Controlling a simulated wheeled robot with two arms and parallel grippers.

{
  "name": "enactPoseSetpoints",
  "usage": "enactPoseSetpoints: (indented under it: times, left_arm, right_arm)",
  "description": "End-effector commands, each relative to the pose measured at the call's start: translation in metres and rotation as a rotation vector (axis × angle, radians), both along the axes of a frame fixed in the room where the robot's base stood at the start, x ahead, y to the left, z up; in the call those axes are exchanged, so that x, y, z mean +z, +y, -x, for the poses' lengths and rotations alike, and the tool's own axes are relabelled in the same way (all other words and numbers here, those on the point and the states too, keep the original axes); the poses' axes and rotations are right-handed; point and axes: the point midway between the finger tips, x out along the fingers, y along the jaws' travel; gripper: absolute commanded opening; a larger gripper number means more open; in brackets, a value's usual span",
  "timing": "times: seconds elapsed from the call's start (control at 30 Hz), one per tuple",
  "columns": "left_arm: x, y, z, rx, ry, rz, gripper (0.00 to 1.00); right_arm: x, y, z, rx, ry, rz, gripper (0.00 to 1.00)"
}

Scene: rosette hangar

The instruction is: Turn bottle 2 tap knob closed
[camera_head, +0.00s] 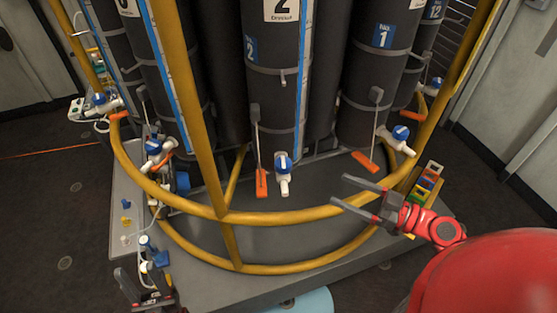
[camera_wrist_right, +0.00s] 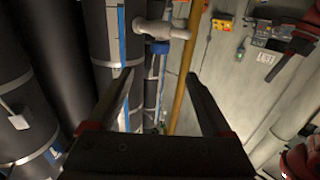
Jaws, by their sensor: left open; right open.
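Bottle 2 (camera_head: 268,95) is the dark cylinder at the centre back, with a "2" label. Its white tap (camera_head: 283,185) with a blue knob (camera_head: 283,163) is at its lower front. My right gripper (camera_head: 338,190) is open and empty, right of that tap and apart from it, fingers pointing left. In the right wrist view, a white tap (camera_wrist_right: 160,29) with a blue knob (camera_wrist_right: 158,47) shows ahead, between the open fingers (camera_wrist_right: 158,78); I cannot tell which bottle it belongs to. My left gripper (camera_head: 136,271) is open at the lower left, far from bottle 2's tap.
Yellow curved rails (camera_head: 285,216) run in front of the bottles, with a yellow post (camera_head: 195,110) left of bottle 2. Orange tags (camera_head: 262,183) hang near the taps. Bottle 1 (camera_head: 368,95) and its tap (camera_head: 396,142) stand to the right. Coloured blocks (camera_head: 428,178) sit at the right.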

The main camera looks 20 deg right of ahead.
Motion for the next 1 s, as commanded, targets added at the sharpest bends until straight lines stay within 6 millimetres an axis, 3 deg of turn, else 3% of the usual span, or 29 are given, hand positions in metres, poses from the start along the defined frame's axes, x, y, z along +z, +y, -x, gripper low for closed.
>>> enactPoseSetpoints:
  times: [0.17, 0.7, 1.0]
  left_arm:
    - [0.009, 0.000, 0.000, 0.000, 0.000, 0.000, 0.50]
    - [0.052, 0.000, 0.000, 0.000, 0.000, 0.000, 0.50]
    - [0.065, 0.000, 0.000, 0.000, 0.000, 0.000, 0.50]
  right_arm:
    - [0.004, 0.016, -0.014, 0.011, -0.001, 0.000, 0.84]
    - [0.004, 0.094, -0.097, 0.008, 0.003, -0.004, 0.84]
    - [0.002, 0.116, -0.123, 0.002, 0.001, -0.002, 0.84]
